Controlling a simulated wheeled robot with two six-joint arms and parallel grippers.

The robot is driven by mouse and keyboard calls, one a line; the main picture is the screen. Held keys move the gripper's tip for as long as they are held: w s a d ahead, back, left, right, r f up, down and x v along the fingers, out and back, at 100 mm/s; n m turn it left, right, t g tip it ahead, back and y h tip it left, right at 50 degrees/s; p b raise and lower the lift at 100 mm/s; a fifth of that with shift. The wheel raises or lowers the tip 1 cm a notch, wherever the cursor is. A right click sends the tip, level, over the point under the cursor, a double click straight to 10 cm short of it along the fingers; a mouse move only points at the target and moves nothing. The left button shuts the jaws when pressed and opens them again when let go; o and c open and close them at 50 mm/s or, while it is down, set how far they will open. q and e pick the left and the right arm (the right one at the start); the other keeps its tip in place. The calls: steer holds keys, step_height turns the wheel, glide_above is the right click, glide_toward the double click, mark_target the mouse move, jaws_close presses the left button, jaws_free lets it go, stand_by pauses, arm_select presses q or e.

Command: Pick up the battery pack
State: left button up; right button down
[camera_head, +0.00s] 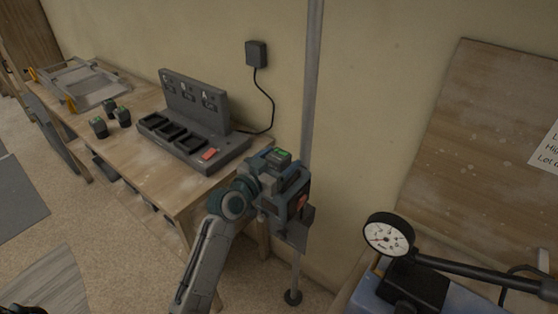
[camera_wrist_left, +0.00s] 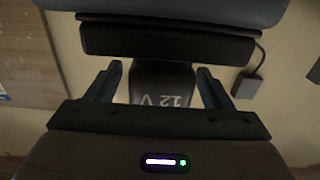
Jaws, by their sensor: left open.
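A dark battery pack with a green top (camera_head: 280,156) stands upright on a blue-grey device (camera_head: 298,188) held on the vertical pole. In the left wrist view, the pack (camera_wrist_left: 160,85) shows a "12 V" mark and joins a dark bar at the top of the picture. My left gripper (camera_head: 270,168) is at the pack. In the left wrist view, its open fingers (camera_wrist_left: 159,75) lie on either side of the pack, with gaps visible. In the head view, my gripper hides part of the device. My right gripper is not in view.
A charger station (camera_head: 185,139) stands on the wooden bench (camera_head: 143,160), with several more green-topped packs (camera_head: 99,127) at its left. A wall adapter (camera_head: 256,53) feeds it by cord. The pole (camera_head: 312,90) stands by the wall. A dial gauge (camera_head: 388,238) is at the lower right.

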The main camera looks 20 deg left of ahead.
arm_select(q)
steer(key=shift+w+d, duration=0.1)
steer(key=shift+w, duration=0.05)
steer(key=shift+c, duration=0.4)
steer(key=c, duration=1.1)
steer(key=shift+c, duration=0.5)
steer(key=shift+r, duration=0.15)
